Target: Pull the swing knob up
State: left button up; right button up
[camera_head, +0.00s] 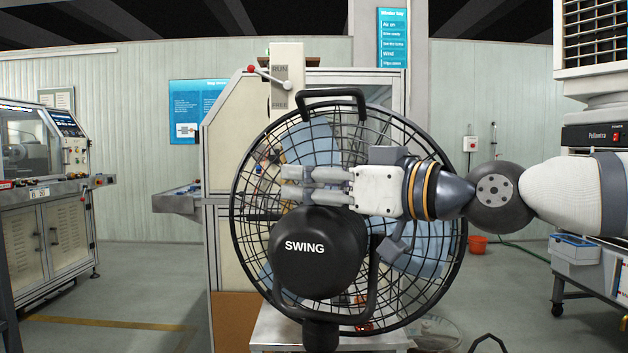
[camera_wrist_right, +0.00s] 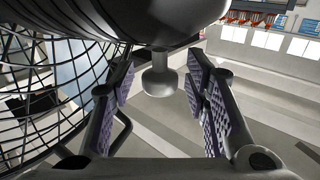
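A black fan stands in front of me, its rear motor housing (camera_head: 318,262) marked SWING. My right gripper (camera_head: 290,183) comes in from the right, level, just above the top of the housing. In the right wrist view a grey swing knob (camera_wrist_right: 160,82) on a short stem sticks out from the dark housing (camera_wrist_right: 150,18). The knob sits between the padded fingers of the right gripper (camera_wrist_right: 158,88), which are open with a gap on both sides. In the head view I cannot make out the knob at the gripper. My left gripper is not in view.
A cabinet (camera_head: 232,150) with a red-tipped lever (camera_head: 268,76) stands behind. A machine (camera_head: 40,235) is at left, an air cooler (camera_head: 597,90) at right. Floor is clear on the left.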

jog(key=v, duration=1.2)
